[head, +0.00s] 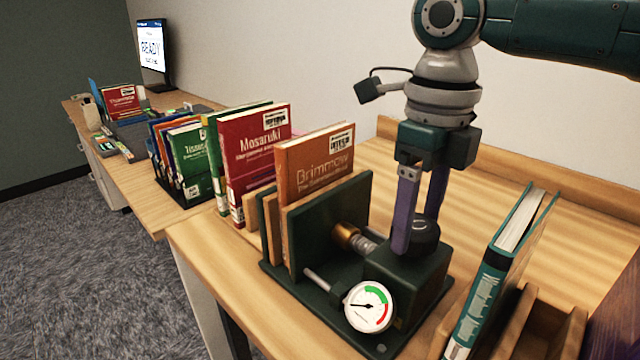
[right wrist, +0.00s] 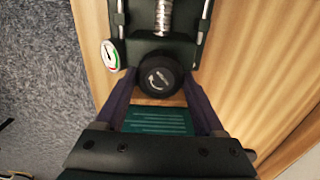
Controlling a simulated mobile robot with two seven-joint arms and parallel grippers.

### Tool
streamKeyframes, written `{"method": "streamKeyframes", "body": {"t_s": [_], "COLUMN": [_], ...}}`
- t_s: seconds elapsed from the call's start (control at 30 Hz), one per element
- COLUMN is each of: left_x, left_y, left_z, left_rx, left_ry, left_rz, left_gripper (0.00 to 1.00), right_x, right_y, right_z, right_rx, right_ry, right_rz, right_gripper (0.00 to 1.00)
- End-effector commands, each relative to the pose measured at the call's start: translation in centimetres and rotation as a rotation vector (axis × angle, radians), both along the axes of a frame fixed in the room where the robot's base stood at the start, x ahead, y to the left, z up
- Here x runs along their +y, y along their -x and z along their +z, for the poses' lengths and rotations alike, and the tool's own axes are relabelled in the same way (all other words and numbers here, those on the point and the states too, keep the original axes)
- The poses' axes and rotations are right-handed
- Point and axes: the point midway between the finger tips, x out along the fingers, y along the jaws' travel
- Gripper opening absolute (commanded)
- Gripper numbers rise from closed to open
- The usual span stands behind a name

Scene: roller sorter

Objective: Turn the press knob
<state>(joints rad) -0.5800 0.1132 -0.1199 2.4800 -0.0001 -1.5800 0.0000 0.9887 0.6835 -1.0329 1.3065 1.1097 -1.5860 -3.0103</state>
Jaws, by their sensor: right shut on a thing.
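The press knob (head: 427,229) is a round black dial on top of the dark green press block (head: 405,285). My right gripper (head: 416,245) comes down from above with its purple fingers on either side of the knob, shut on it. The right wrist view shows the knob (right wrist: 157,79), marked with a white curved arrow, between the two fingers (right wrist: 157,86). The orange Brimmow book (head: 315,160) stands upright in the press, beside the green press plate (head: 340,215). The gauge (head: 368,306) has its needle pointing left, away from the green band. My left gripper is not in view.
A teal book (head: 495,275) leans in a wooden stand (head: 545,325) right of the press. A monitor (head: 152,50) reads READY at the back. Bare wood lies behind the press.

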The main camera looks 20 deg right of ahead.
Motion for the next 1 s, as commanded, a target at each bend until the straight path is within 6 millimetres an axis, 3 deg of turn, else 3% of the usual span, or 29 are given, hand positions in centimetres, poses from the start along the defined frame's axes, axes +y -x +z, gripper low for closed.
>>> {"method": "streamKeyframes", "body": {"t_s": [0.03,0.27,0.57,1.0], "left_x": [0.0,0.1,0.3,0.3], "left_y": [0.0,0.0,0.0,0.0], "left_z": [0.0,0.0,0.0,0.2], "left_rx": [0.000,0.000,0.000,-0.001], "left_ry": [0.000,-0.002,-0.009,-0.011], "left_rz": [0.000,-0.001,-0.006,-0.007], "left_gripper": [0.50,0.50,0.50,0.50], "right_x": [0.0,0.0,0.0,0.0], "right_y": [0.0,0.0,-0.1,-0.1], "right_z": [-0.1,0.0,0.3,8.2], "right_rx": [-0.001,-0.001,-0.003,-0.004], "right_ry": [0.000,0.000,-0.001,0.000], "right_rz": [0.000,-0.001,-0.001,-0.001], "right_gripper": [0.74,1.00,1.00,1.00]}}
